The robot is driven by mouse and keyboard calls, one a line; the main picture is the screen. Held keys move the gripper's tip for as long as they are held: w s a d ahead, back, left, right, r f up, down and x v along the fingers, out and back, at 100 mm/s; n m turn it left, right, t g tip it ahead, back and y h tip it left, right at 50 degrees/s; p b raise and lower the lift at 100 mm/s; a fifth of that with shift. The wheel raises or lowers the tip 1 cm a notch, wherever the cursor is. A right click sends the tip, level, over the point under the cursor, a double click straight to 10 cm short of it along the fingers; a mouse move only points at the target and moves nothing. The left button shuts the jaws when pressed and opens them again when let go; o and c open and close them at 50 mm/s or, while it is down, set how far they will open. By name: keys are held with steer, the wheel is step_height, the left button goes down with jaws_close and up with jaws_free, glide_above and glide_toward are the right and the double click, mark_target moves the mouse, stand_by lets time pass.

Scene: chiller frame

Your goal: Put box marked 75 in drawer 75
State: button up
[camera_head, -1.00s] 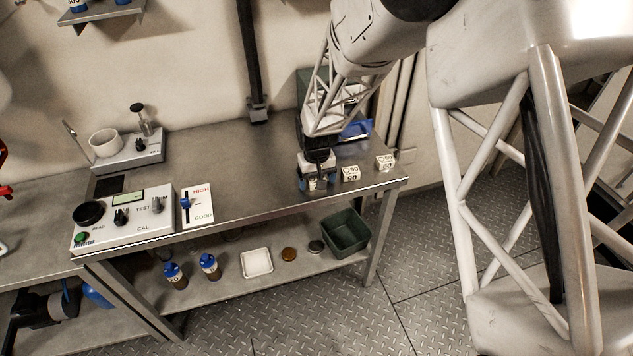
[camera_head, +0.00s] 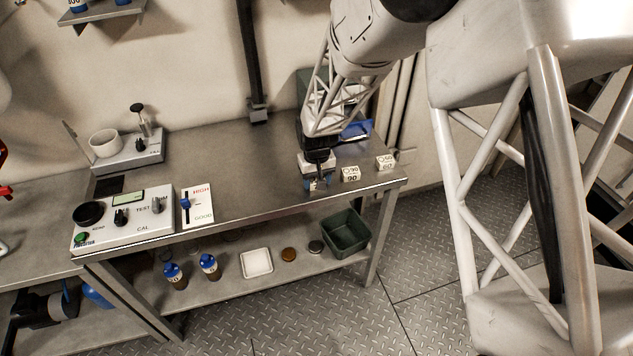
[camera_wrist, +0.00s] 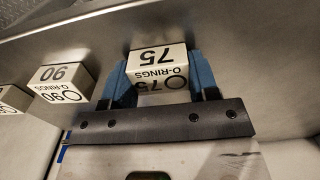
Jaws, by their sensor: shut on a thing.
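The box marked 75 (camera_wrist: 158,62) is a small white box with black "75" and "O-RINGS" print, upside down in the wrist view. My gripper (camera_wrist: 160,80) has its blue fingers on either side of the box and is shut on it. In the head view my gripper (camera_head: 317,182) is low over the front right part of the metal bench, and the box is mostly hidden by it. I cannot tell whether the box touches the bench. Drawer 75 cannot be made out; a blue thing (camera_head: 356,130) shows partly behind my arm.
The box marked 90 (camera_head: 350,174) stands just right of my gripper, and another white box (camera_head: 385,162) farther right. The tester panel (camera_head: 123,218) and HIGH/GOOD card (camera_head: 197,205) are left. A green bin (camera_head: 346,232) sits on the lower shelf. The bench middle is clear.

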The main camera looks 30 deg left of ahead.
mark_target(316, 178)
steer(key=shift+r, duration=0.1)
steer(key=shift+r, duration=0.8)
step_height(316, 178, up, 2)
steer(key=s+d+r, duration=0.1)
steer(key=s+d, duration=0.9)
steer(key=s, duration=0.2)
steer(key=shift+d, duration=0.3)
steer(key=shift+r, duration=0.1)
steer(key=shift+w, duration=0.15)
